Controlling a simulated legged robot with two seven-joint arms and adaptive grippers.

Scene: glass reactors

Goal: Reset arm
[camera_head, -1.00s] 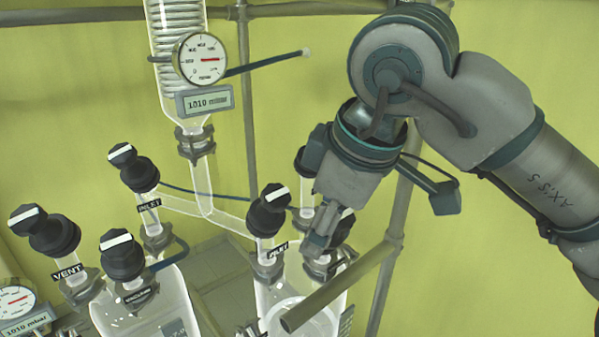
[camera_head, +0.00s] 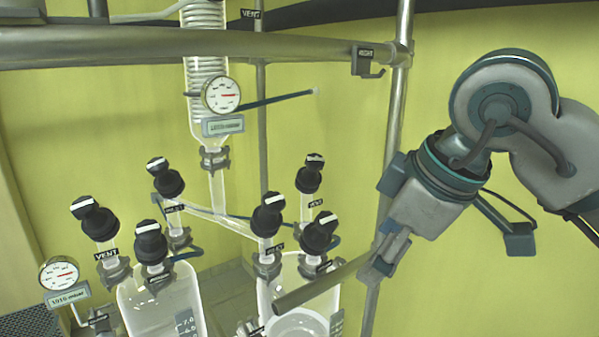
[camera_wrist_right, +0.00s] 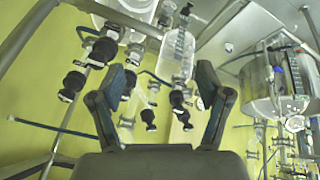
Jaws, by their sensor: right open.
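My right arm comes in from the right in the head view. Its gripper (camera_head: 384,254) points down and left, beside the metal frame and to the right of the glass reactors. In the right wrist view the two fingers of the right gripper (camera_wrist_right: 163,90) stand well apart with nothing between them. Glassware and black valve caps show beyond the fingers. My left gripper is in neither view.
A left reactor (camera_head: 165,312) and a right reactor (camera_head: 310,290) carry several black valves. A condenser with a pressure gauge (camera_head: 221,95) hangs above. A horizontal pipe (camera_head: 180,44) crosses the top. An upright pole (camera_head: 395,120) stands near the gripper.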

